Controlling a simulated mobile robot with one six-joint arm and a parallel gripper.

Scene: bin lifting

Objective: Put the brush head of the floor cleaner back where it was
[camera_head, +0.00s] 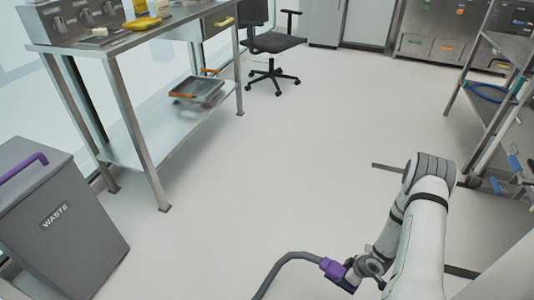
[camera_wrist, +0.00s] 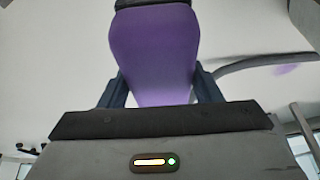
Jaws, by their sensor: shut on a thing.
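A purple piece (camera_head: 332,268) is at the end of a grey hose (camera_head: 283,262) at the bottom centre of the head view. It looks like the floor cleaner's head, but no bristles show. My gripper (camera_head: 352,280) is shut on it. In the wrist view the purple piece (camera_wrist: 155,50) sits between the two dark fingers of my gripper (camera_wrist: 158,88), with a dark part at its far end. The hose (camera_wrist: 262,60) runs off to the right there. The floor cleaner's body and the hose's other end are not visible.
A grey waste bin (camera_head: 62,225) with a purple handle stands at the left. A steel table (camera_head: 160,32) with a lower shelf stands behind it. A black chair (camera_head: 272,42) is at the back. A shelf rack (camera_head: 495,100) stands at the right. The middle floor is clear.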

